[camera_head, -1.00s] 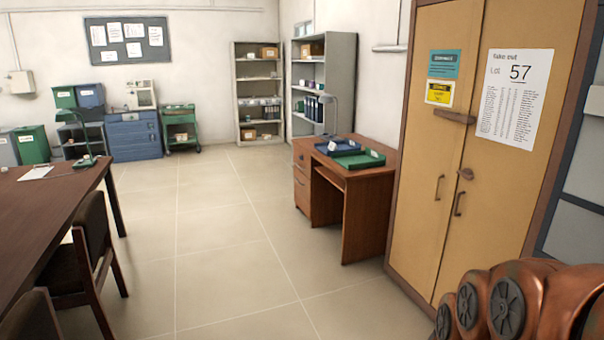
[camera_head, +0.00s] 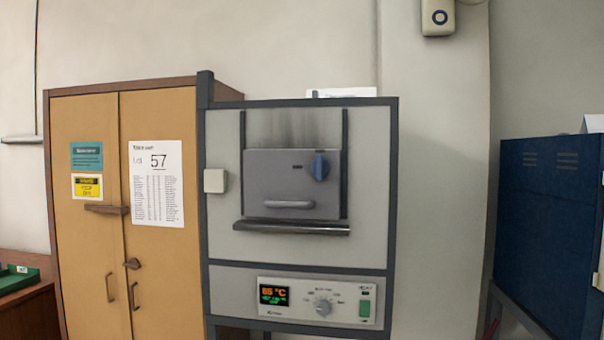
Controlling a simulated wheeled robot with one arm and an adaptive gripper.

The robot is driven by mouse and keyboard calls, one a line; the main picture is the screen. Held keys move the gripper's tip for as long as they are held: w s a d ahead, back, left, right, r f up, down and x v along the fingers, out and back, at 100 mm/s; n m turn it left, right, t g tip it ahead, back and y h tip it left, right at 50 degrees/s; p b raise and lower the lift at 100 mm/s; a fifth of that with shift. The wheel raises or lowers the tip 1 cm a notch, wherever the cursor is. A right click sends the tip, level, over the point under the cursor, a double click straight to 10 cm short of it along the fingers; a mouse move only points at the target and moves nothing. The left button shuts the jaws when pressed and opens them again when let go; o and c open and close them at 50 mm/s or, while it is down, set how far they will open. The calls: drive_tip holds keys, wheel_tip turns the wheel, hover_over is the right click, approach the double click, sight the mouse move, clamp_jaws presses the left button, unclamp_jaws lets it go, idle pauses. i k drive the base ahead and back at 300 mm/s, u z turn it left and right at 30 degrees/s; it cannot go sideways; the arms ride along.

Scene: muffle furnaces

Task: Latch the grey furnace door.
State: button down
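The grey furnace (camera_head: 225,242) stands in the middle of the head view, light grey with a dark frame. Its grey door (camera_head: 265,180) sits between two dark vertical guides, above a metal ledge (camera_head: 290,229). The door has a horizontal bar handle (camera_head: 289,204) and a blue latch knob (camera_head: 319,167) at its upper right. Dark soot marks show on the panel above the door. I cannot tell from here whether the latch is engaged. My gripper is not in view.
Below the door is a control panel (camera_head: 340,309) with a lit display reading 65 °C, a dial and a green switch. A tan cupboard (camera_head: 85,245) with a "57" sheet stands at left. A dark blue cabinet (camera_head: 545,225) stands at right, with bare wall between.

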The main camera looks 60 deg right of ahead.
sight(320, 167)
drive_tip(key=u, duration=1.35)
drive_tip(key=k, duration=1.05)
drive_tip(key=z, duration=0.65)
